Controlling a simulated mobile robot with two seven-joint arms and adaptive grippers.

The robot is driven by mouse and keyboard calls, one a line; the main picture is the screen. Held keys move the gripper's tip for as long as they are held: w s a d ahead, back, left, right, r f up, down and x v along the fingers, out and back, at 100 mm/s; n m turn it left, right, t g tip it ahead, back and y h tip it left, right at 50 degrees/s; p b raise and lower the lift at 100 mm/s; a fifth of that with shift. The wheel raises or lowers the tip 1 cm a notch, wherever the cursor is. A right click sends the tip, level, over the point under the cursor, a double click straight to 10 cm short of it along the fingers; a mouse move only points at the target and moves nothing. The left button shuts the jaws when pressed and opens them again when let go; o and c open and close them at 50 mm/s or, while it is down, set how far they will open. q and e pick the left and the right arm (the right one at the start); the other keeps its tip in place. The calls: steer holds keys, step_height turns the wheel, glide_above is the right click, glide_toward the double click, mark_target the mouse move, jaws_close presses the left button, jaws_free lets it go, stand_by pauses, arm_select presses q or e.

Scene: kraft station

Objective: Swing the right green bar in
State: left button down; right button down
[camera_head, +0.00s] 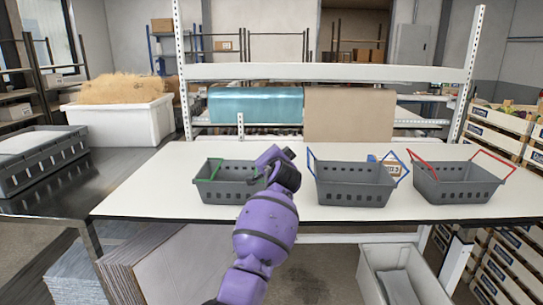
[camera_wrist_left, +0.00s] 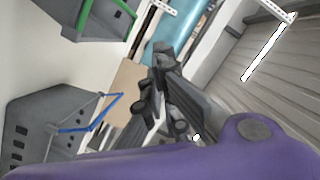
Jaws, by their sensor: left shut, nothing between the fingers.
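The grey basket with green bars (camera_head: 222,190) stands on the white table, left of the other two. The right green bar is largely hidden behind my purple left arm in the head view. In the left wrist view the green-barred basket (camera_wrist_left: 98,28) is cut off at the top, with green bars (camera_wrist_left: 84,14) in sight. My left gripper (camera_wrist_left: 152,98) is shut and empty; in the head view it is at the basket's right end, and I cannot tell if it touches. My right gripper is out of view.
A blue-barred basket (camera_head: 352,187) stands just right of my left arm, and a red-barred basket (camera_head: 455,187) further right. A shelf frame with a teal roll (camera_head: 255,106) and brown roll (camera_head: 348,112) rises behind. The table's left end (camera_head: 150,190) is clear.

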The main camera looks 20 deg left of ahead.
arm_select(q)
steer(key=shift+s+d+r, duration=0.1)
steer(key=shift+s, duration=0.35)
